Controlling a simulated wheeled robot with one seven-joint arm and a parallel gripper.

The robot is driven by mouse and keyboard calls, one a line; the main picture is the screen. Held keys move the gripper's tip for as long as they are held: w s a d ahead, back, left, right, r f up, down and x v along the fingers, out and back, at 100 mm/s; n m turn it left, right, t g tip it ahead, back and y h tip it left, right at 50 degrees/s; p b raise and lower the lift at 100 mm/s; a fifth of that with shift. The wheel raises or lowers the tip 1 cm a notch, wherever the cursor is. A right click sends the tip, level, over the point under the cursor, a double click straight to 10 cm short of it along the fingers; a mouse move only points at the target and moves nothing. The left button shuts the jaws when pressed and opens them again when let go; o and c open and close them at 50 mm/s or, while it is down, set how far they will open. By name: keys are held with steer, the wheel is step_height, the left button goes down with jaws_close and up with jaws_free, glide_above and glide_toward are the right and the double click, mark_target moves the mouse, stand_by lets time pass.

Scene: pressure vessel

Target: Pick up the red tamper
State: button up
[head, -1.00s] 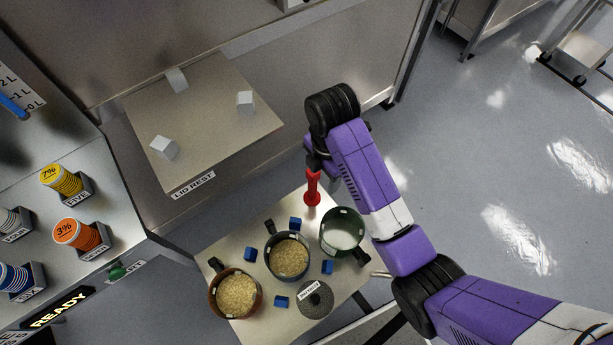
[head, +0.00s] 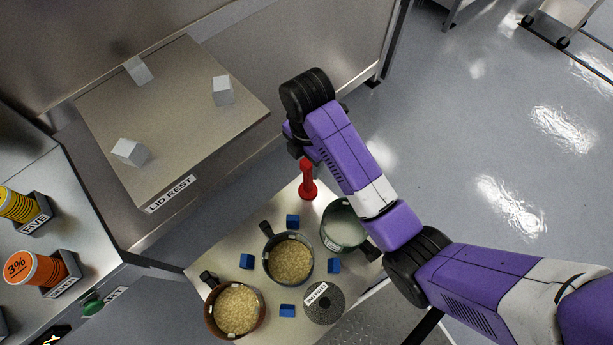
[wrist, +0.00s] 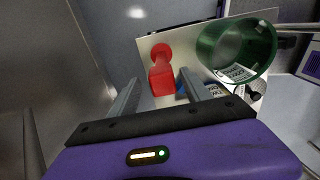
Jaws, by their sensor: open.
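In the wrist view the tamper (wrist: 161,72) shows beyond and between my two grey fingers (wrist: 160,97), which are spread apart and empty. No contact with the tamper can be made out.
The green pot (head: 343,226) stands close to the tamper. A dark pot (head: 267,252) and a brown pot (head: 212,318), both holding grain, several blue blocks (head: 293,221) and a grey disc (head: 325,303) share the table. The lid rest (head: 180,110) is to the left.

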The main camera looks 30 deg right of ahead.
mark_target(308, 178)
steer(key=shift+s+d+f, duration=0.1)
steer(key=shift+s+f, duration=0.05)
steer(key=shift+f, duration=1.65)
steer(key=shift+s+f, duration=0.1)
steer(key=shift+f, duration=1.65)
jaws_close()
